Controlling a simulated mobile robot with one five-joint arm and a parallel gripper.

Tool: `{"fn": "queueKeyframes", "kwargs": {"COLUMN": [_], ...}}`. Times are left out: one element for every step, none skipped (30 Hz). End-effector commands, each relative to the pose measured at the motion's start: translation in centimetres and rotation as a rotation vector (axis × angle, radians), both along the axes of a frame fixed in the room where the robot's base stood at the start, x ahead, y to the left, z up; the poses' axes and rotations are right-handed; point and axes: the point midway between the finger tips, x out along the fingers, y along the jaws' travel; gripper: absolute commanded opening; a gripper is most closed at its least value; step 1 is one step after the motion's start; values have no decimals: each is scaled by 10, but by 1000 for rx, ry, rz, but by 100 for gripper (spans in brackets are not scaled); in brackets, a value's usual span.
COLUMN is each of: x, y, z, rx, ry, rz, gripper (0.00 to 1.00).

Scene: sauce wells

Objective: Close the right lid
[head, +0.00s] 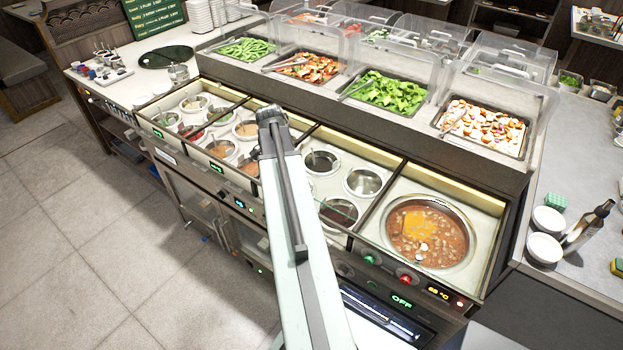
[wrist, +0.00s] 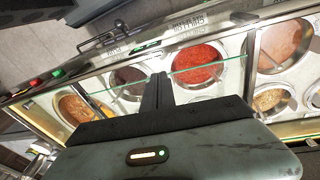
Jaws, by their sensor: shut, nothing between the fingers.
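The sauce-well counter (head: 357,222) runs across the head view, with round wells set in sections. I cannot clearly pick out the right lid; no lid covers the large soup well (head: 428,232) at the right end. A greenish glass-like edge (wrist: 208,65) crosses the wells in the wrist view; I cannot tell which lid it belongs to. My gripper (wrist: 158,78) is shut and empty, its fingertips over the wells between a dark sauce (wrist: 130,78) and a red sauce (wrist: 199,64). In the head view my arm hides part of the middle wells, and the fingertips cannot be made out.
Clear-hooded trays of vegetables (head: 388,95) stand on a raised shelf behind the wells. Knobs (head: 405,279) and lit displays line the counter's front. A side counter at right holds white bowls (head: 547,221) and a dark bottle (head: 588,228). Open tiled floor (head: 90,230) lies at left.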

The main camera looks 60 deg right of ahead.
Motion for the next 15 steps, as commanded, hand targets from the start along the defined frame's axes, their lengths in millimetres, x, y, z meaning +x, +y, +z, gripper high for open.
{"fn": "queueKeyframes", "kwargs": {"x": [11, 12, 14, 13, 11, 6, 0, -8, -18, -28, -37, -48, -55, -60, -63], "y": [-17, -24, -35, -46, -57, -75, -88, -102, -117, -125, -132, -137, -139, -141, -143], "z": [4, 6, 10, 13, 17, 22, 26, 30, 34, 35, 36, 37, 38, 38, 38], "rx": [71, 119, 180, 223, 261, 307, 333, 350, 361, 361, 359, 356, 355, 354, 353], "ry": [-11, -22, -42, -61, -82, -109, -132, -152, -171, -179, -182, -184, -186, -187, -188], "rz": [25, 42, 59, 68, 73, 68, 58, 35, 6, -14, -31, -48, -58, -66, -72], "gripper": [0, 0, 0, 0, 0, 0, 0, 0, 0, 0, 0, 0, 0, 0, 0]}}
